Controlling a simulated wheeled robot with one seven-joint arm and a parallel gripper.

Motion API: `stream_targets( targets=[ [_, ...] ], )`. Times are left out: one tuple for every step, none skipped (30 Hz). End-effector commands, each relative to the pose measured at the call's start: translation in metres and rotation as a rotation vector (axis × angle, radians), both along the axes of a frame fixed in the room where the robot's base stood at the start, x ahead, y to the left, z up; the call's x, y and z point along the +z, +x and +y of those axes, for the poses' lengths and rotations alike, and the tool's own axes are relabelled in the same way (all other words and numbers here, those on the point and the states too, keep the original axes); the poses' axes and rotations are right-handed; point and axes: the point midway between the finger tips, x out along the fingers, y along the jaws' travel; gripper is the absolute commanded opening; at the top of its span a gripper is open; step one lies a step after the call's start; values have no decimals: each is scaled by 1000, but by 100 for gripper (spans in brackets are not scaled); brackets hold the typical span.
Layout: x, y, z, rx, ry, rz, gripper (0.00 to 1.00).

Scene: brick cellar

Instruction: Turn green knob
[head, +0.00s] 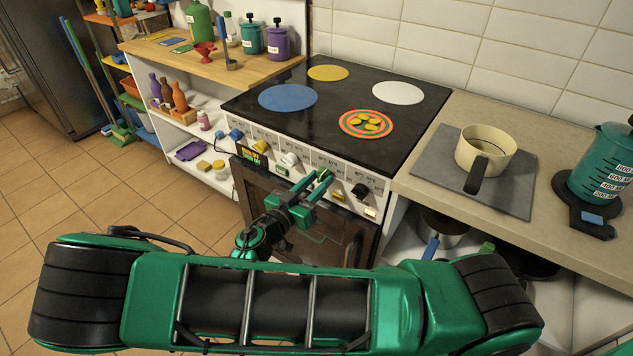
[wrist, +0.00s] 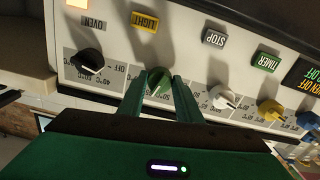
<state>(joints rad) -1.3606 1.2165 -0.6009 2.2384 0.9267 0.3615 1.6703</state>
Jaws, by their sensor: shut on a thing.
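The green knob (wrist: 158,80) is on the stove's front panel, between a black knob (wrist: 87,62) and a white knob (wrist: 222,97) in the wrist view. My gripper (wrist: 157,92) has one finger on each side of the green knob and is shut on it. In the head view my gripper (head: 318,184) reaches the stove front, and the green knob (head: 323,175) is partly hidden by the fingers. The printed scale around the knob is partly covered by the fingers.
The stove top (head: 300,120) has blue, yellow, white and green-orange ringed burner discs. Below the panel is the oven door (head: 262,187). A cream pot (head: 486,150) stands on a grey board at right. Yellow and blue knobs sit farther along the panel.

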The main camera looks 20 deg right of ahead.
Motion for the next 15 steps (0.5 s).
stream_targets(
  targets=[
    [0, 2, 2, 6, -15, 24, 9],
    [0, 2, 2, 6, -28, 42, 9],
    [0, 2, 2, 6, -48, 69, 9],
    [0, 2, 2, 6, -63, 90, 9],
    [0, 2, 2, 6, -78, 111, 9],
    [0, 2, 2, 7, -101, 141, 9],
    [0, 2, 2, 7, -118, 164, 9],
    [0, 2, 2, 7, -134, 187, 9],
    [0, 2, 2, 7, -157, 218, 9],
    [0, 2, 2, 7, -175, 241, 9],
    [0, 2, 2, 7, -191, 264, 9],
    [0, 2, 2, 7, -213, 296, 9],
    [0, 2, 2, 8, -230, 319, 9],
    [0, 2, 2, 8, -247, 341, 9],
    [1, 2, 2, 8, -270, 371, 9]
  ],
)
